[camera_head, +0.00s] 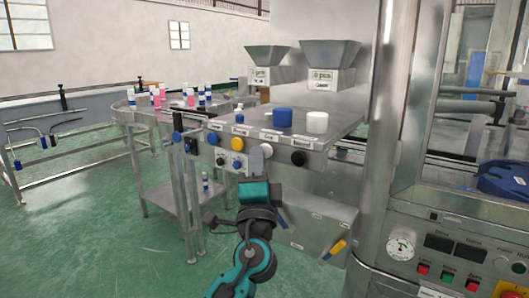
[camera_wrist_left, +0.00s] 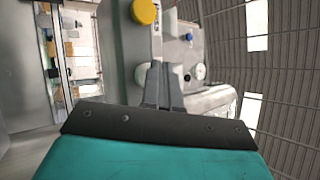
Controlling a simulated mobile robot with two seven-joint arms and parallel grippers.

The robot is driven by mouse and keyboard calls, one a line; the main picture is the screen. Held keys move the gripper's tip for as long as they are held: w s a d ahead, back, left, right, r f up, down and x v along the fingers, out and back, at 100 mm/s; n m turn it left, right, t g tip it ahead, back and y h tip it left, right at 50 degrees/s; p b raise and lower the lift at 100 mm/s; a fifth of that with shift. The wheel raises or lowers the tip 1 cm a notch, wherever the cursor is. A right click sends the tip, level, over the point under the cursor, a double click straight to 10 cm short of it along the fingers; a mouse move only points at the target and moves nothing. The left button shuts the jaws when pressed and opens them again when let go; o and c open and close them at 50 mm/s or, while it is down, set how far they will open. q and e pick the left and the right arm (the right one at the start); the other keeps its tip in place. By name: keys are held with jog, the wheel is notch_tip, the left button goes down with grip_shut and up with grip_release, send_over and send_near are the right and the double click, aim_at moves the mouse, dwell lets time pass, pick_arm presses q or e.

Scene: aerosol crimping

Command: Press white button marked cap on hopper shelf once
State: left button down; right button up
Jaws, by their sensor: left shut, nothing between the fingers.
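The steel hopper shelf (camera_head: 335,130) has a row of round buttons along its front face: blue (camera_head: 213,138), yellow (camera_head: 238,144) and black (camera_head: 298,158). My left gripper (camera_head: 256,149) is shut and empty, upright in front of the face between the yellow and black buttons. It hides that stretch in the head view. In the left wrist view a white button (camera_wrist_left: 141,75) shows just beside the fingertips (camera_wrist_left: 159,65), partly covered by them. The yellow button (camera_wrist_left: 144,12) is above it. I cannot tell whether the fingers touch the white button. My right gripper is not in view.
A blue cylinder (camera_head: 283,117) and a white one (camera_head: 317,121) stand on the shelf, below two hoppers (camera_head: 330,55). A conveyor with several bottles is at the left. A steel column (camera_head: 385,150) and a control panel (camera_head: 455,260) stand at the right.

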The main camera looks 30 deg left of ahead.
pick_arm(q)
jog(key=shift+w, duration=0.4)
dwell(0.3)
jog(key=shift+s, duration=0.9)
jog(key=s, duration=0.5)
jog(key=shift+a, duration=0.25)
dwell(0.5)
